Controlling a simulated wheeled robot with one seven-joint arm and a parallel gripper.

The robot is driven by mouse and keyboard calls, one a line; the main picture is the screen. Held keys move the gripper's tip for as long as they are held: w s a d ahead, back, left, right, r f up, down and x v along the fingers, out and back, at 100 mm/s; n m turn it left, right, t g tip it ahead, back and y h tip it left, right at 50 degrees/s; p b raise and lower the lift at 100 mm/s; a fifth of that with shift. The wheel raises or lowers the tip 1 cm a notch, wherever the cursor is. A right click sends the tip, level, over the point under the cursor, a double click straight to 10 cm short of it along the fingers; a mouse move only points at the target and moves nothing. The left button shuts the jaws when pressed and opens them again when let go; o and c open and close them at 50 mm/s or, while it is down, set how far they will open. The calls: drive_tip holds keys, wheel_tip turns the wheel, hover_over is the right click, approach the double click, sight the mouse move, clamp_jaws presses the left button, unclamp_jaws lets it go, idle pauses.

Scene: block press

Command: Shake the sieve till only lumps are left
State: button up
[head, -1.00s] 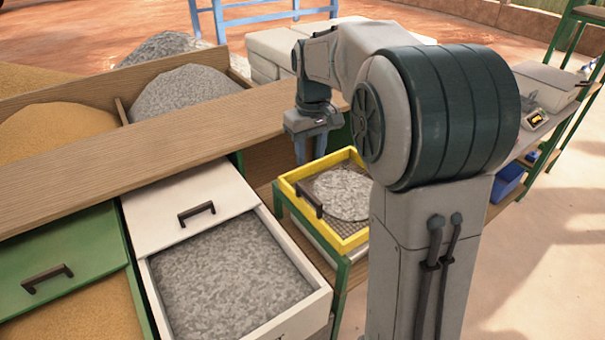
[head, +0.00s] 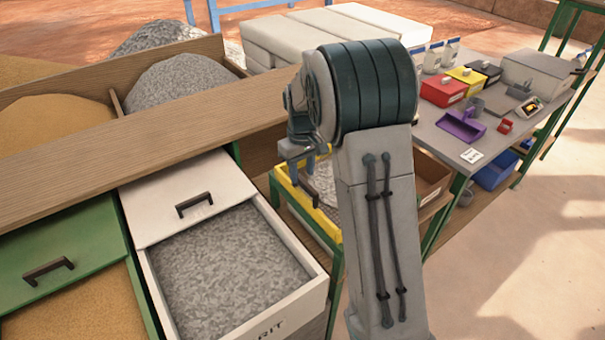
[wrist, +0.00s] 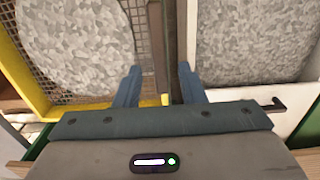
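The sieve (head: 322,223) has a yellow frame, a wire mesh and a dark handle (head: 308,191) on its left side. A pile of grey grit (head: 326,186) lies on its mesh; I cannot tell lumps from fines. In the wrist view the sieve's yellow frame (wrist: 30,75) and the round grit pile (wrist: 75,45) fill the left side. My gripper (wrist: 160,77) is open and empty. The dark handle (wrist: 156,45) shows between its two blue fingers, apart from both; depth is unclear. In the head view my arm partly hides the gripper and the sieve's right side.
A white bin of grey grit (head: 230,262) stands left of the sieve, its wall (wrist: 183,30) close by. A wooden beam (head: 130,160) runs behind.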

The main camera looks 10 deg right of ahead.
drive_tip(key=shift+f, duration=1)
clamp_jaws()
drive_tip(key=w+d+r+y+p, duration=0.1)
drive_tip(key=d+r+p, duration=0.1)
drive_tip(key=r+p, duration=0.1)
drive_tip(key=w+d+r+g+y+p, duration=0.1)
drive_tip(key=d+r+p, duration=0.2)
drive_tip(key=r, duration=0.3)
drive_tip(key=shift+d+r, duration=0.15)
drive_tip(key=shift+r, duration=0.15)
